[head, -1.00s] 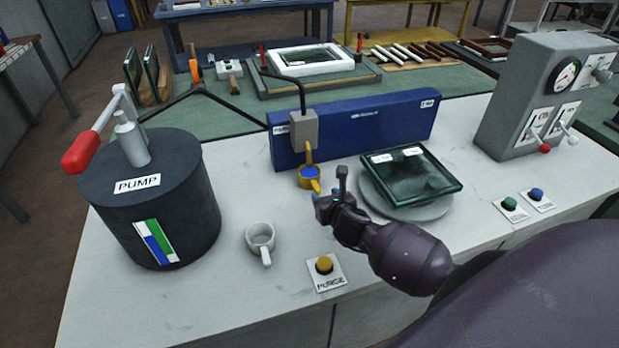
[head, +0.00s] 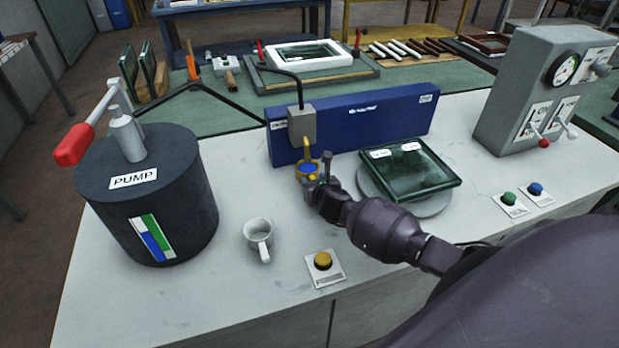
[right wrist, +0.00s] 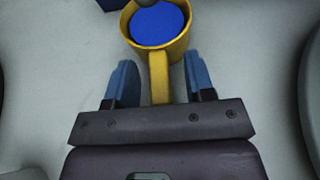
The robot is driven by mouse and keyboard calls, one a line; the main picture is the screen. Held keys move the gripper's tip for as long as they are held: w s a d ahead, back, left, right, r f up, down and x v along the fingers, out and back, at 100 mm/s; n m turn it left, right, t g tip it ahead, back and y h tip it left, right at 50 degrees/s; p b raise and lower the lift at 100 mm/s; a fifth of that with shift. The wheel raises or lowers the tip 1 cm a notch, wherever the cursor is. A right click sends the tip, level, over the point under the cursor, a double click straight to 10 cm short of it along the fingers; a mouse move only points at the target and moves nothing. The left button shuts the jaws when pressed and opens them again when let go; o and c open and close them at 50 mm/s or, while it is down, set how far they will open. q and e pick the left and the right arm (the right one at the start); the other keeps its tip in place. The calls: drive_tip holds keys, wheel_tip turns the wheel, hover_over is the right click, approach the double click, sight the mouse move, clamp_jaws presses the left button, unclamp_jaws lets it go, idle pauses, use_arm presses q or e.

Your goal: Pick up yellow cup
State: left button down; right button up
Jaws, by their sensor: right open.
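The yellow cup (head: 299,170) stands upright on the white bench under the yellow nozzle (head: 307,148) of a grey dispenser. It holds something blue. In the right wrist view the cup (right wrist: 179,53) is at the top, with its handle (right wrist: 159,78) pointing toward me. My right gripper (head: 318,178) is at the cup's near side. In the wrist view the open fingers of my right gripper (right wrist: 160,84) stand on either side of the handle, with gaps on both sides. My left gripper is not in view.
A white cup (head: 257,236) and the yellow purge button (head: 322,261) are nearer the front edge. The black pump (head: 150,205) stands at left. A glass panel (head: 412,170) lies on a round plate just right of my gripper. A blue box (head: 375,124) stands behind.

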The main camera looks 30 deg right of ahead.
drive_tip(key=c, duration=0.9)
clamp_jaws()
drive_tip(key=shift+r, duration=0.1)
